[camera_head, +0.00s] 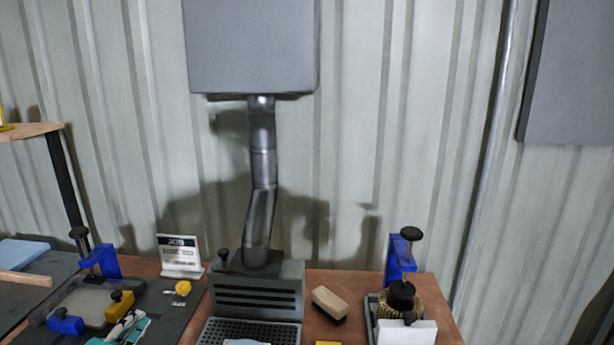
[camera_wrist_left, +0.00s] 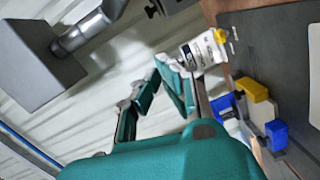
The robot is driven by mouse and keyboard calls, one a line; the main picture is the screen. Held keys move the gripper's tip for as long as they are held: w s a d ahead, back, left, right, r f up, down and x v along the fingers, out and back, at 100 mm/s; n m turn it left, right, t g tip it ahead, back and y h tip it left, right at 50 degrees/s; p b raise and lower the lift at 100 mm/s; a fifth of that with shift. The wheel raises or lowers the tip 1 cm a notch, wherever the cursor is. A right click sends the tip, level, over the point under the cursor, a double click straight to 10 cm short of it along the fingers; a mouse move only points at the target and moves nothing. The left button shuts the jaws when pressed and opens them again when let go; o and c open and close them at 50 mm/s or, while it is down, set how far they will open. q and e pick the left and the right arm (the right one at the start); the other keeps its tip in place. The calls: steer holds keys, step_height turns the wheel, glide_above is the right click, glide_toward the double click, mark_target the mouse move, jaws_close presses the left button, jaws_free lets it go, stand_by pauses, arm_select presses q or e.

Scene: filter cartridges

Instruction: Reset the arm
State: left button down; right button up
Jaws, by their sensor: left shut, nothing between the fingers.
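My left gripper (camera_head: 128,326) shows at the bottom left of the head view, its teal and grey parts low over the dark mat. In the left wrist view its teal fingers (camera_wrist_left: 166,78) are shut with nothing held. The lower arm is cut off by the frame edge in the head view. My right gripper is in neither view. A brown pleated filter cartridge (camera_head: 431,303) sits in a holder at the right, partly hidden by a black knob and a white block (camera_head: 406,333).
A dark grey vented box (camera_head: 258,290) with a metal duct (camera_head: 262,170) stands mid-table. A sign (camera_head: 180,254), blue clamps (camera_head: 108,262) (camera_head: 398,260), a yellow block (camera_head: 121,302) and a wooden brush (camera_head: 330,303) are around it. Bare table (camera_head: 350,280) lies right of the box.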

arm_select(q)
steer(key=s+d+f+m+g, duration=0.2)
steer(key=s+d+f+m, duration=0.1)
steer(key=s+d+f, duration=0.1)
steer(key=s+d+f+m+g, duration=0.2)
steer(key=s+d+f, duration=0.1)
steer(key=f, duration=0.2)
steer(key=s+d+f+m+g, duration=0.2)
steer(key=s+d+f+m, duration=0.1)
steer(key=s+d+f, duration=0.1)
steer(key=shift+s+d+f+m+g, duration=0.3)
steer(key=shift+s+f+g, duration=0.1)
steer(key=shift+f, duration=0.15)
steer(key=s+d+f+m+g+y, duration=0.1)
steer(key=s+d+f+m+g, duration=0.2)
steer(key=s, duration=0.6)
steer(key=s+f+m+g+y, duration=0.15)
steer(key=s+m+g, duration=0.25)
steer(key=s, duration=0.6)
step_height(320, 180, down, 26)
steer(key=s+f+g, duration=0.1)
steer(key=s+a+f+g+b, duration=0.1)
steer(key=s+a+f, duration=0.1)
steer(key=s+f, duration=1.4)
steer(key=shift+s+a+m, duration=0.25)
steer(key=shift+a+m, duration=0.05)
steer(key=shift+a, duration=0.05)
steer(key=shift+y, duration=0.25)
